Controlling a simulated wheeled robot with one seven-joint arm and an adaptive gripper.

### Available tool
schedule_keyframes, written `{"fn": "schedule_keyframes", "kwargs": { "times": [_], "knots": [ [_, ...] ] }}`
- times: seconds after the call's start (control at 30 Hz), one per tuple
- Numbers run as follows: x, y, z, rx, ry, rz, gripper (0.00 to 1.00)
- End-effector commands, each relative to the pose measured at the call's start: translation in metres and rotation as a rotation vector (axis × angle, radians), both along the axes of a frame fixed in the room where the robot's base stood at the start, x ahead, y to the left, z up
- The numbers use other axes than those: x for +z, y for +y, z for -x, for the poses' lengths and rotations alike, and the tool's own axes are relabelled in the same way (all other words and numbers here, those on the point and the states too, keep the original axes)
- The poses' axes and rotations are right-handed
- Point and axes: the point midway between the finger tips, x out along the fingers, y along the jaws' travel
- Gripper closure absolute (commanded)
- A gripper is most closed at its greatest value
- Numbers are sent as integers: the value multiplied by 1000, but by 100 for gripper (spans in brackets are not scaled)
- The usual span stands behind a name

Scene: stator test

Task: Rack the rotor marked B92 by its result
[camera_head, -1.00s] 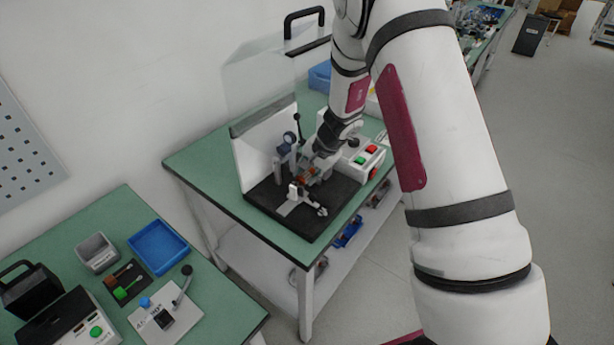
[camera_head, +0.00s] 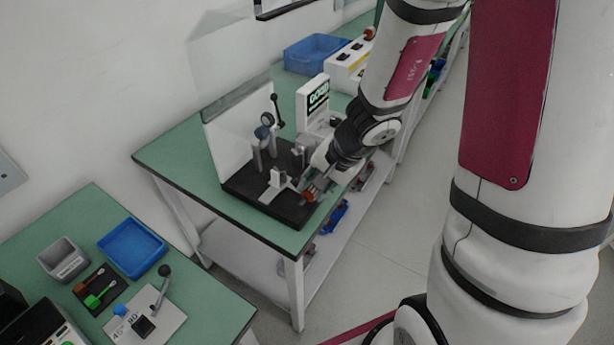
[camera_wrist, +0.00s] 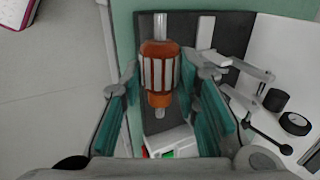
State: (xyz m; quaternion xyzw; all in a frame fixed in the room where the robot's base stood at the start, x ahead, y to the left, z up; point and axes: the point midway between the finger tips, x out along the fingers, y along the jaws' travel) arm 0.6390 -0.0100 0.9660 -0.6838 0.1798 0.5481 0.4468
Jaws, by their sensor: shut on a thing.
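The rotor (camera_wrist: 158,70) has an orange body with pale stripes and a bright shaft at both ends. In the wrist view it is between the teal fingers of my gripper (camera_wrist: 160,108), which is shut on it. In the head view the rotor (camera_head: 310,192) and my gripper (camera_head: 316,186) are at the right front edge of the test fixture's black base (camera_head: 238,187). Its clear guard (camera_head: 225,50) is raised. A white display unit (camera_head: 313,84) behind the fixture shows green characters that I cannot read surely. No B92 marking is legible.
At the back are a blue bin (camera_head: 300,57) and a white box with a red-orange knob (camera_head: 347,68). The left table holds a grey bin (camera_head: 63,260), a blue tray (camera_head: 132,249) and a lever plate (camera_head: 147,326). The floor at right is clear.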

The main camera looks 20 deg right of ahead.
Motion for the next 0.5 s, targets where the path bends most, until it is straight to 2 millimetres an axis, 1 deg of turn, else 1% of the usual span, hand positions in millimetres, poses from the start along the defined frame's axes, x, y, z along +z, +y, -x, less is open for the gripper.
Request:
{"fn": "schedule_keyframes", "kwargs": {
  "times": [0.17, 0.5],
  "knots": [
    [1, -1, 6, -1, -1, 0, 100],
    [2, -1, 6, -1, -1, 0, 100]
  ]
}}
